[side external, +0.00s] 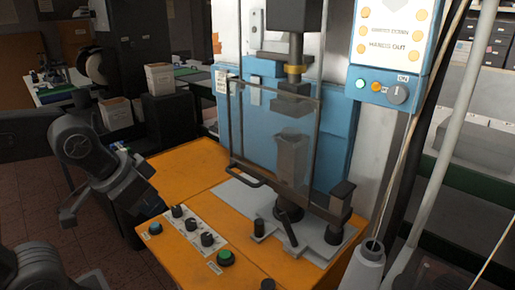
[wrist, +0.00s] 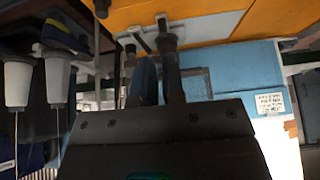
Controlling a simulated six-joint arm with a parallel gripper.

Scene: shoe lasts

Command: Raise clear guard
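The clear guard (side external: 268,118) is a see-through panel in a dark frame, lowered in front of the press in the side external view. Its dark bar handle (side external: 243,176) sticks out at the lower left, just above the grey base plate. A grey block shows behind the panel, under the press head. My arm is left of the guard in the side external view, apart from the handle. In the wrist view my gripper (wrist: 160,75) points toward the orange bench and blue panel. Its dark fingers show close together, and their exact opening is unclear.
The orange bench (side external: 190,165) carries a row of black knobs (side external: 192,225) and a green button (side external: 225,258) at the front. A cone of thread (side external: 365,265) stands at the right front, with a pale pole beside it. A blue control panel (side external: 385,87) hangs upper right.

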